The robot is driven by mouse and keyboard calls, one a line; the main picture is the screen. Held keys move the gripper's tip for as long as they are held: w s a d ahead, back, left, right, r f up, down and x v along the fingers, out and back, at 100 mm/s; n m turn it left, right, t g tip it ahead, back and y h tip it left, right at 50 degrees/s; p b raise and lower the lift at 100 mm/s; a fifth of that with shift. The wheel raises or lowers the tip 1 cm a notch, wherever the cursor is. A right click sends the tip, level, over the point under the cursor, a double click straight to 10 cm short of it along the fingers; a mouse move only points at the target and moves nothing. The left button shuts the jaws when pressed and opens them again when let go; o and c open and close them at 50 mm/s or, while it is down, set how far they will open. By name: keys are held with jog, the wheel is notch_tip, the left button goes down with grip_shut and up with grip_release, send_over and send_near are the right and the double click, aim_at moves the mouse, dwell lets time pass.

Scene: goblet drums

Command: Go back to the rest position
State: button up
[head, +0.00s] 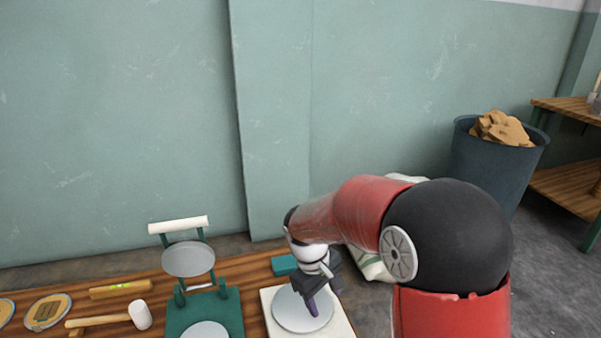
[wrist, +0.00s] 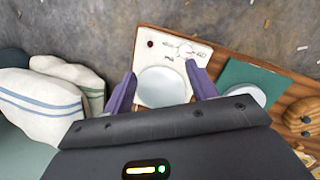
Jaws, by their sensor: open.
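My gripper (head: 313,303) is low over the round grey plate (head: 289,312) of a white scale-like board (head: 341,319) on the wooden bench. In the wrist view, the two purple fingers of my gripper (wrist: 163,82) are spread apart, with nothing held between them. The exact height of the fingertips above the plate is hard to tell. My red and black arm reaches in from the right.
A green press (head: 231,315) with round plates stands left of the board. A mallet (head: 140,315), a level (head: 120,289) and a teal block (head: 284,265) lie on the bench. Striped sacks (wrist: 45,105) sit beside it. A bin (head: 490,165) stands at the right, near a shelf (head: 570,112).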

jog(key=s+d+r+m+t+y+p, duration=0.1)
jog(key=s+d+r+m+t+p, duration=0.1)
jog(key=s+r, duration=0.7)
jog(key=s+d+r+m+t+y+p, duration=0.1)
jog(key=s+d+r+m+t+p, duration=0.1)
jog(key=s+d+r+m, duration=0.4)
jog(key=s+d+r+t, duration=0.1)
jog(key=s+d+r, duration=0.1)
jog(key=s+r, duration=0.2)
jog(key=shift+s+r+m+t+y+p, duration=0.3)
jog(key=shift+r+t+p, duration=0.05)
jog(key=shift+r+t, duration=0.05)
